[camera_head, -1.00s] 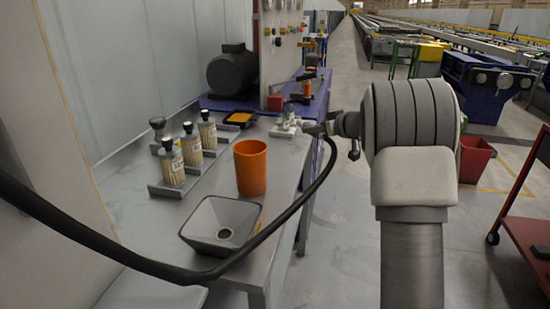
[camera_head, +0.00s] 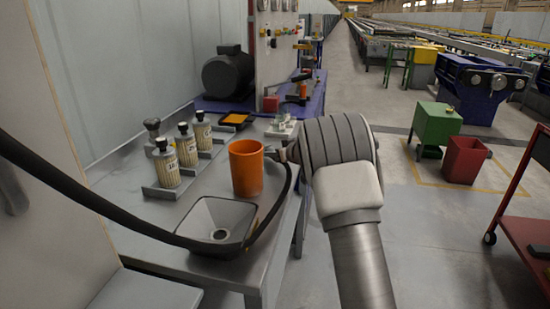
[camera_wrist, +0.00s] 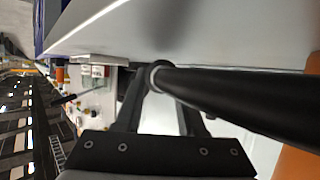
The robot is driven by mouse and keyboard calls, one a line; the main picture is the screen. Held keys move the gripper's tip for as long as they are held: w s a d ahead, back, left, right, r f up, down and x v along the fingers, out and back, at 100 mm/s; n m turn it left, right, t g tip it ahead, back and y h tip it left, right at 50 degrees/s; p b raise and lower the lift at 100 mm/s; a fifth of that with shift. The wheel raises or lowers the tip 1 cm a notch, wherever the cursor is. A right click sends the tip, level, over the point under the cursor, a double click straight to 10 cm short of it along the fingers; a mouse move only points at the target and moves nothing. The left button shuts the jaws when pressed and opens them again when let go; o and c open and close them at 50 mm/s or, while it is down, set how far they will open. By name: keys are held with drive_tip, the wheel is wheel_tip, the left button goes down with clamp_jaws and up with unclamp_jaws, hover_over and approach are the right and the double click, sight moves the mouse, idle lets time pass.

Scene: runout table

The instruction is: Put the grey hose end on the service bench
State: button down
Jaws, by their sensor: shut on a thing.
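My gripper (camera_head: 278,154) is shut on the hose end, just right of the orange cup in the head view. In the wrist view the hose end (camera_wrist: 157,76) shows a grey ring between my fingers, with thick black hose running off to the right. The black hose (camera_head: 110,213) comes from the left, passes in front of the funnel and bends up to my gripper. The grey bench (camera_head: 195,203) lies below and left of my gripper. The gap between hose end and bench top is hard to judge.
Small grey fittings (camera_head: 281,126) and a yellow-orange tray (camera_head: 236,119) lie farther back. A motor (camera_head: 228,75) stands behind. Some bench top between is bare.

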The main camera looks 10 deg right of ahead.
drive_tip(key=shift+f, duration=0.4)
drive_tip(key=shift+f+b, duration=0.25)
drive_tip(key=shift+b, duration=0.15)
drive_tip(key=c, duration=0.5)
unclamp_jaws()
drive_tip(key=shift+r, duration=0.15)
